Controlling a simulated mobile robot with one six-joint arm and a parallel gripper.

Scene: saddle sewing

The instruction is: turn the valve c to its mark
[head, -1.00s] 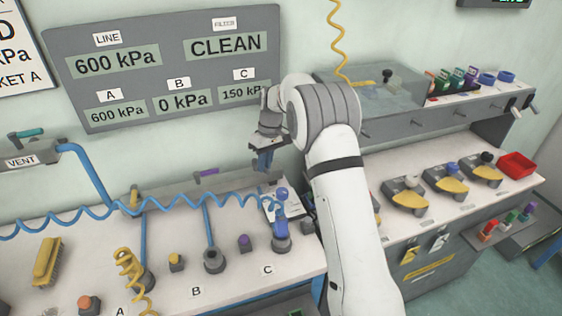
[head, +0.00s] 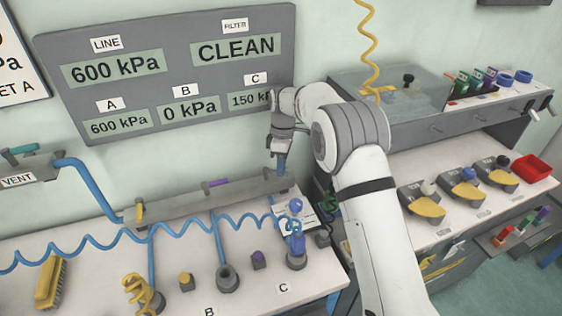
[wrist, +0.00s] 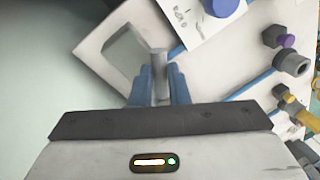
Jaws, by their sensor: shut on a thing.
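My gripper (head: 281,168) is at the right end of the grey manifold bar (head: 175,203) at the back of the bench. In the wrist view its blue fingers (wrist: 158,88) are shut on a narrow grey piece (wrist: 159,62), which appears to be the handle of valve C. The fingers and my arm hide most of that valve in the head view. Its mark cannot be made out. The C readout (head: 248,100) shows 150 kPa, partly covered by my arm. The yellow handle (head: 140,212) and purple handle (head: 217,183) sit further left on the bar.
A blue coiled hose (head: 120,237) crosses the bench in front of the bar. A blue-topped fitting (head: 296,207) stands by the C label (head: 283,288), close to my gripper. A grey box (head: 395,98) stands to the right behind my arm.

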